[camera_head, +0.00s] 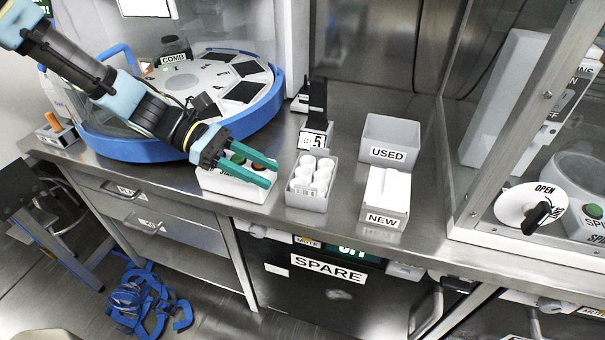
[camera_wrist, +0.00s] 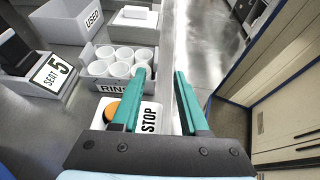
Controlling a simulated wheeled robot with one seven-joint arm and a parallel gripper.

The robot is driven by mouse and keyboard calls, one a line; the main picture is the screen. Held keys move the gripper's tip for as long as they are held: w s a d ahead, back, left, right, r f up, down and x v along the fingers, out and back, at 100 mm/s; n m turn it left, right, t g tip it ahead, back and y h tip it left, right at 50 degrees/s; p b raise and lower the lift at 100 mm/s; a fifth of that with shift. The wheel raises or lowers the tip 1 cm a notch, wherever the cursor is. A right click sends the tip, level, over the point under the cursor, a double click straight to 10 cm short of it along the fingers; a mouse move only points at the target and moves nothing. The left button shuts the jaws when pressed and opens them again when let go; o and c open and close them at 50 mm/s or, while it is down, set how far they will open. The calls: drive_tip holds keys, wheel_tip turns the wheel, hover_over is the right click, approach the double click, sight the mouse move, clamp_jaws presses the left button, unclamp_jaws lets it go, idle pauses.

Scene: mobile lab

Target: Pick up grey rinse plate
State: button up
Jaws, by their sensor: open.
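The grey rinse plate (camera_head: 306,201) is an open grey box holding several white cups, standing on the steel bench near its front edge. In the wrist view the rinse plate (camera_wrist: 96,80) is ahead and left of the fingers, with its label partly hidden by the left finger. My gripper (camera_head: 273,174) has green fingers, apart and empty. It hangs above the white button box, just left of the rinse plate. The gripper also shows in the wrist view (camera_wrist: 161,72). I see no contact with the plate.
The white button box (camera_head: 237,187) with a STOP label is under my fingers. A seat 5 stand (camera_head: 316,135) is behind the plate. The USED bin (camera_head: 391,138) and NEW box (camera_head: 386,197) stand right. A blue-rimmed carousel (camera_head: 110,146) is left. The bench edge drops off in front.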

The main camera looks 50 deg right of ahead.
sight(303, 186)
drive_tip(key=shift+s+d, duration=0.2)
drive_tip(key=x, duration=0.2)
drive_tip(key=p+x, duration=0.1)
drive_tip(key=x, duration=0.1)
drive_tip(key=p+x, duration=0.1)
drive_tip(key=x, duration=0.2)
drive_tip(key=shift+d+r, duration=0.15)
drive_tip(key=shift+d, duration=0.1)
drive_tip(key=shift+w, duration=0.1)
clamp_jaws()
idle(0.9)
